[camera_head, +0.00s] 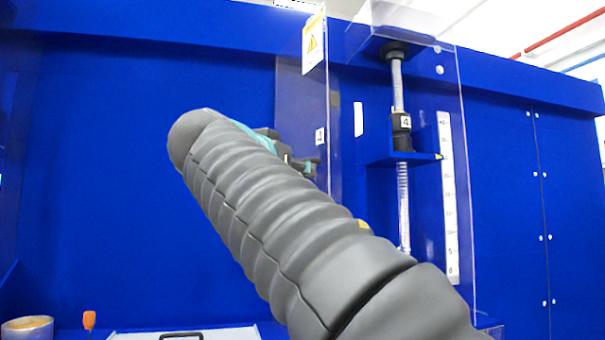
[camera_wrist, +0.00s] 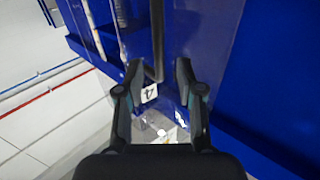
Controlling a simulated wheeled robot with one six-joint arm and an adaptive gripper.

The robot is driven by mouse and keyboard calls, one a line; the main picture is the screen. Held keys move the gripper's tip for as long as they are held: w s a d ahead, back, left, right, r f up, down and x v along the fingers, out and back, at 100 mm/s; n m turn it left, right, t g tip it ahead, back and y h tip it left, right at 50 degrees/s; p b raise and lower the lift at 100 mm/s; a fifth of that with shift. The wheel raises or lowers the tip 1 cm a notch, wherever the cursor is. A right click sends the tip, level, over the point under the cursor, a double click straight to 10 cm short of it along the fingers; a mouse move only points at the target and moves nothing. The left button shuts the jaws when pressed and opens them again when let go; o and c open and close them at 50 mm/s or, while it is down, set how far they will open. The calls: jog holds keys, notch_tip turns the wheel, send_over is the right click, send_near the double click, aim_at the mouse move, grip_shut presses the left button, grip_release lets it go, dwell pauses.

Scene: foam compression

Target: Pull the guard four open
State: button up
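Guard four is a clear panel (camera_head: 300,105) with a yellow warning sticker (camera_head: 314,45) and a "4" label (camera_head: 320,136). In the head view it stands out at an angle left of the clear housing. In the wrist view, the "4" label (camera_wrist: 149,93) shows between the fingers of my gripper (camera_wrist: 158,70). A dark upright handle bar (camera_wrist: 157,35) reaches down between the fingertips, with gaps visible on both sides. The fingers are apart. In the head view my arm hides much of my gripper (camera_head: 308,165) and the panel's lower part; contact with the handle cannot be told.
Behind the guard stand a threaded column (camera_head: 404,190), a blue carriage (camera_head: 385,155) and a white scale (camera_head: 447,190). Blue wall panels (camera_head: 100,160) lie behind. A round container (camera_head: 28,329), an orange-handled tool (camera_head: 89,320) and a white case (camera_head: 225,335) sit lower left.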

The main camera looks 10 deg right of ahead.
jog(key=v, duration=0.8)
jog(key=shift+s+a, duration=0.25)
jog(key=shift+a, duration=0.05)
